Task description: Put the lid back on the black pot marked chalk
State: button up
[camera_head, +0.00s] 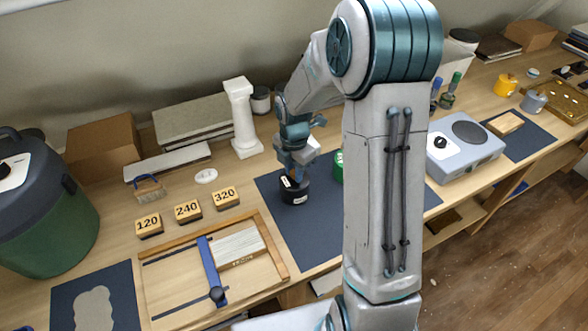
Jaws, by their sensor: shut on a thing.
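The black pot (295,196) stands upright on the dark blue mat, left of my upright arm link. A pale label shows on its front, too small to read. My gripper (292,178) points down right over the pot and is shut on a small dark piece at the pot's top, which looks like its lid. The fingers hide much of this piece. I cannot tell whether it is seated on the rim or just above it.
A green pot (338,166) is partly hidden behind my arm. A white column (243,120) stands behind left of the gripper. A white disc (206,176) and number blocks (188,211) lie left. The dark blue mat (305,240) is clear in front of the pot.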

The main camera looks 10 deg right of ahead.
jog(key=o, duration=1.5)
jog(key=shift+r, duration=0.15)
jog(key=shift+r+p, duration=2.85)
jog(key=shift+r, duration=0.55)
grip_shut()
